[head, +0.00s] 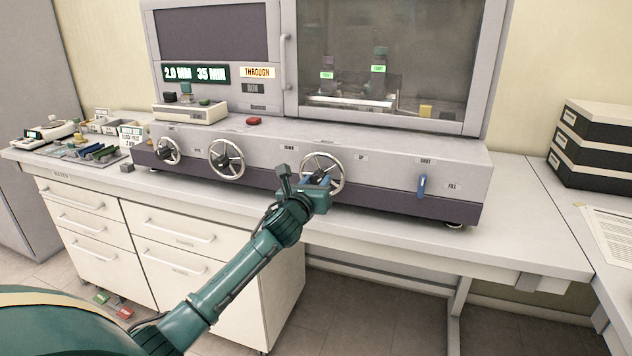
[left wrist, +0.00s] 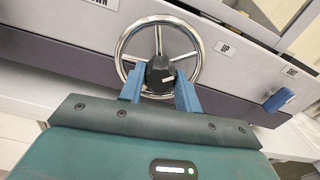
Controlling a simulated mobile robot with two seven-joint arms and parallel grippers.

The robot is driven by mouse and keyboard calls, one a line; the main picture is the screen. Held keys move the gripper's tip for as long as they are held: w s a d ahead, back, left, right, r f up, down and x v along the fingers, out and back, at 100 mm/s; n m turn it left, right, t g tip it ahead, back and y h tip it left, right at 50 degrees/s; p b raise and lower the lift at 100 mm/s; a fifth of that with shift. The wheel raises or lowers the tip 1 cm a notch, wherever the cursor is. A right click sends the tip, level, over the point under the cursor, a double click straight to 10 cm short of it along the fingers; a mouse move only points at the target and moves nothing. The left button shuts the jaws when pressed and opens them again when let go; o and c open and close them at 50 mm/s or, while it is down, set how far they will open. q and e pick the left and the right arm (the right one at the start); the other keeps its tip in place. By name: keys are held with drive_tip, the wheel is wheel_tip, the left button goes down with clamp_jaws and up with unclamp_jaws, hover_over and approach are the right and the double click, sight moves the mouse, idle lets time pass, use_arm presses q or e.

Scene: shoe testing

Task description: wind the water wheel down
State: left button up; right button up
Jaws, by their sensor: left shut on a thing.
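The water wheel is the silver three-spoked handwheel (head: 341,163) on the machine's front panel, between a DOWN label (head: 289,147) on its left and an UP label (head: 361,157) on its right. The wheel also shows in the left wrist view (left wrist: 157,19), with a black hub (left wrist: 160,74) marked by a white line. My left gripper (head: 318,180) is at the wheel, its blue fingers (left wrist: 160,80) on either side of the hub and shut on it. The hub is partly hidden by the gripper in the head view. My right gripper is not in view.
Two more handwheels (head: 226,159) sit to the left on the panel. A blue lever (head: 422,186) stands to the right, by SHUT and FILL labels. A glass-fronted chamber (head: 385,50) rises above. Black boxes (head: 592,145) are at the right; the bench front edge runs below.

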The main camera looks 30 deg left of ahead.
use_arm(q)
drive_tip(key=n+p, duration=0.1)
drive_tip(key=n, duration=0.3)
drive_tip(key=shift+n+p, duration=0.65)
drive_tip(key=shift+n, duration=1.95)
drive_tip(key=o, duration=1)
drive_tip(key=shift+s, duration=0.1)
drive_tip(key=b+v, duration=0.1)
drive_tip(key=v, duration=1.2)
drive_tip(key=shift+d, duration=0.1)
